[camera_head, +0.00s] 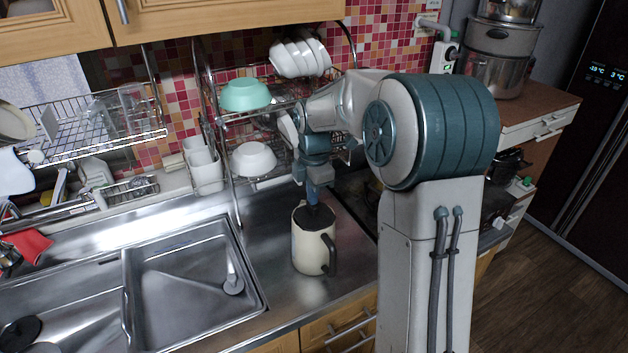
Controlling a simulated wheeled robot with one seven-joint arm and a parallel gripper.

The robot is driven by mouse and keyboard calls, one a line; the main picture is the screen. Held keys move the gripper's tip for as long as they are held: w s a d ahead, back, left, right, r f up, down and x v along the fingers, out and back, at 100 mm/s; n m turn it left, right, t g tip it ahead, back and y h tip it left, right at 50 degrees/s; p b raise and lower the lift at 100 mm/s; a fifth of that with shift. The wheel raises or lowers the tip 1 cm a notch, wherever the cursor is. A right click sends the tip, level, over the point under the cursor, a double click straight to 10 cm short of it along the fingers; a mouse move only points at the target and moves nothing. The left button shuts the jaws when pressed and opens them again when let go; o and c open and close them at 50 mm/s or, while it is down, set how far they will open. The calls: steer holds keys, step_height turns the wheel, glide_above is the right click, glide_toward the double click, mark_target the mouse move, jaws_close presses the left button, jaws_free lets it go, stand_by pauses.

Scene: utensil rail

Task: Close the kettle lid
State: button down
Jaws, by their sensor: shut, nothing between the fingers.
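The cream kettle (309,250) stands upright on the steel counter right of the sink, with its dark handle on its right side. Its top shows dark; I cannot tell whether this is the lid or the open mouth. My gripper (313,202) points down right over the kettle's top, shut and with nothing held. Its fingertips are close to the dark top or just inside the rim; I cannot tell whether they touch.
The sink (190,285) lies left of the kettle. A wire rack with a mint bowl (245,95) and white bowls (254,159) stands behind, close to my arm. White containers (205,170) stand at the rack's left. Some bare counter (275,300) lies in front of the kettle.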

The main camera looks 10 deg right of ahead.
steer(key=r+p, duration=0.2)
steer(key=r, duration=0.1)
steer(key=r+p, duration=0.1)
steer(key=shift+w+a+r+p, duration=0.1)
steer(key=shift+w+r+p, duration=0.15)
steer(key=shift+p, duration=0.05)
steer(key=w+a+r+b, duration=0.2)
steer(key=w+r, duration=0.1)
steer(key=w, duration=0.5)
step_height(320, 180, up, 5)
steer(key=m, duration=0.6)
glide_above(301, 216)
steer(key=s+m+t, duration=0.2)
steer(key=s+m, duration=0.2)
steer(key=s, duration=0.4)
steer(key=s+d+f+m, duration=0.1)
steer(key=s+f+m, duration=0.2)
steer(key=s, duration=0.6)
steer(key=s+d+f+m+t, duration=0.1)
steer(key=s+d+f+m, duration=0.1)
steer(key=s+m, duration=0.5)
steer(key=shift+s+f+m+b, duration=0.3)
steer(key=shift+s+f, duration=0.1)
steer(key=shift+s, duration=0.45)
